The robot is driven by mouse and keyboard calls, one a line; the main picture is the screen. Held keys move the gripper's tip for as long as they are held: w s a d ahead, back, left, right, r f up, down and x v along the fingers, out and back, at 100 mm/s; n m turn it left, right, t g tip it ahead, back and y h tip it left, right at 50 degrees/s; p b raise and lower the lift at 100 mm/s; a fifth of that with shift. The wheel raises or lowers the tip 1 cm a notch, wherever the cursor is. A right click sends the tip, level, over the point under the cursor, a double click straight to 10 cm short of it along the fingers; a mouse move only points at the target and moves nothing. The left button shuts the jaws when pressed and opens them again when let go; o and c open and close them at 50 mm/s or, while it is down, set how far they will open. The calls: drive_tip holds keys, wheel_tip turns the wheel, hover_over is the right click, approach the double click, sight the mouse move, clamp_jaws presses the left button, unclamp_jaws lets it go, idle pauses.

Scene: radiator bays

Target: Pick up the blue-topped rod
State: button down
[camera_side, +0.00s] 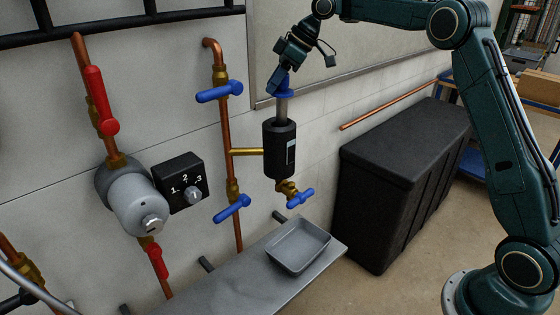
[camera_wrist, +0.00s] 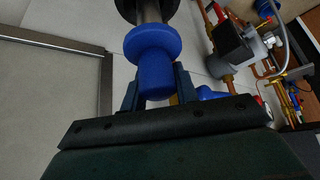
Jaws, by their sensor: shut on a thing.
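The blue-topped rod has a blue flanged cap (camera_wrist: 154,60) and a grey metal shaft (camera_side: 282,108). In the side view the shaft stands upright, with its lower end inside the black cylinder (camera_side: 279,140). My gripper (camera_side: 285,84) is above the cylinder and shut on the blue cap. In the wrist view my gripper (camera_wrist: 157,90) has one finger on each side of the cap's narrow end. The shaft runs from the cap into the dark cylinder at the top of that view. The rod's lower end is hidden.
A brass pipe (camera_side: 247,152) joins the cylinder to the copper pipe with blue valve handles (camera_side: 220,91). A blue-handled tap (camera_side: 294,197) is under the cylinder. A grey tray (camera_side: 298,246) sits on the shelf below. A large black box (camera_side: 400,180) stands at right.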

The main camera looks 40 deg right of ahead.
drive_tip(key=shift+r, duration=1.65)
drive_tip(key=shift+s+d+r, duration=0.1)
drive_tip(key=s+d, duration=1.2)
drive_tip(key=shift+s+d, duration=0.2)
drive_tip(key=shift+s, duration=0.1)
